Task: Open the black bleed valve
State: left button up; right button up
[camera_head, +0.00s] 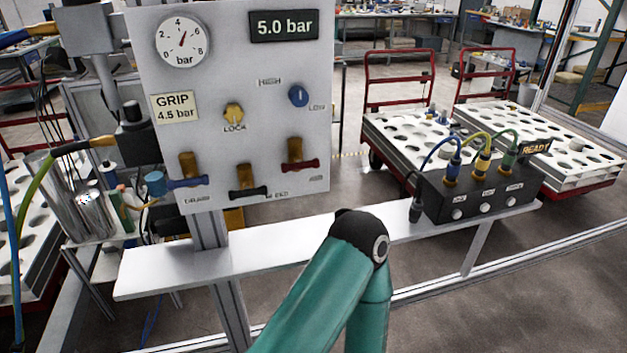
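The black bleed valve (248,191) sits low on the grey panel (262,131), between a blue-handled valve (188,182) and a red-handled valve (301,165). Its brass body stands above a black lever that lies roughly level, crosswise to the body. The lever partly covers its label, leaving "EED" readable. A green arm link of mine with a dark elbow joint rises from the bottom middle, in front of the shelf and below the panel. Neither of my grippers shows in this view.
The panel carries a gauge (181,42), a "5.0 bar" display (284,25), a yellow lock knob (233,113) and a blue knob (298,96). A metal shelf (178,270) runs below. A black connector box (478,198) stands at its right end. Metal cylinders (75,212) stand left.

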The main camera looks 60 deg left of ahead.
aim_at(233, 195)
jog(key=u, duration=0.3)
jog(key=i, duration=0.15)
jog(key=z, duration=1.4)
jog(key=i, duration=1.05)
jog(key=u, duration=2.95)
jog(key=i, duration=0.45)
